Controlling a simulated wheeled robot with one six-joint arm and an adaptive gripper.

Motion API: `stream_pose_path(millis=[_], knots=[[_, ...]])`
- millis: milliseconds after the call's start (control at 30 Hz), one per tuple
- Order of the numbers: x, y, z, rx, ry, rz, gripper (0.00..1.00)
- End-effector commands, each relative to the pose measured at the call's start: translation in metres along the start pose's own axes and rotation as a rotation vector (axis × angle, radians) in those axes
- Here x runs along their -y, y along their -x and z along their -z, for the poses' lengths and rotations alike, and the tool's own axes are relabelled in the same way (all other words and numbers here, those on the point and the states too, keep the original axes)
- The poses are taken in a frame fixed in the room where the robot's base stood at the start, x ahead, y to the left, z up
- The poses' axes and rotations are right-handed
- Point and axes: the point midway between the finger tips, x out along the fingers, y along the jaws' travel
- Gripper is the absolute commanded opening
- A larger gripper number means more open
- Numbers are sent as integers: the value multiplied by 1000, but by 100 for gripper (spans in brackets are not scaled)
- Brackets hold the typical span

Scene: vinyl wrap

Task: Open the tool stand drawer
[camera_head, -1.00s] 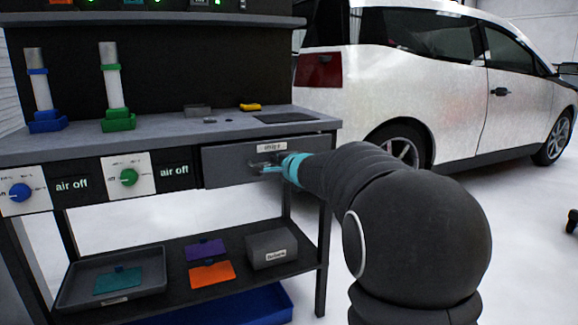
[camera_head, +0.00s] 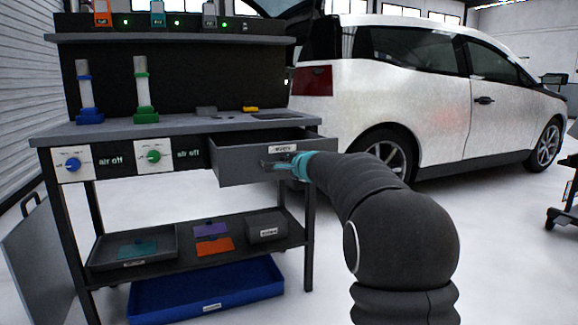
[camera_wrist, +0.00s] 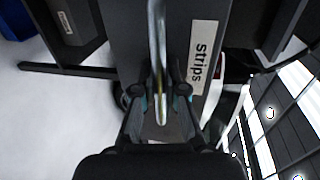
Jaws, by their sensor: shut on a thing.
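The tool stand (camera_head: 120,126) is a dark workbench with a grey top and a lower shelf. Its grey drawer (camera_head: 236,170) sits under the top at the right and is partly pulled out, with its interior showing from above. My gripper (camera_head: 286,162) is at the drawer front, shut on the bar handle (camera_wrist: 158,50). In the wrist view the handle runs between my two fingers. My fingers partly hide the handle in the head view.
A blue knob (camera_head: 72,164) and a green knob (camera_head: 153,156) are left of the drawer. Trays and boxes sit on the lower shelf (camera_head: 190,253), with a blue bin (camera_head: 205,295) below. A white car (camera_head: 420,90) stands behind right. Floor in front is open.

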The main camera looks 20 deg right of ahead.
Motion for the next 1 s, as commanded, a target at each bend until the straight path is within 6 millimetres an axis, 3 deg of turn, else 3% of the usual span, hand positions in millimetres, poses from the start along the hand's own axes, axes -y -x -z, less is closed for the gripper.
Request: stream_pose_path(millis=[433, 500, 567, 1000], knots=[[0, -2, 2, 1, -1, 0, 0], [0, -2, 2, 0, -1, 0, 23], [0, -2, 3, 0, -1, 0, 37], [1, 7, 4, -3, 0, 1, 37]])
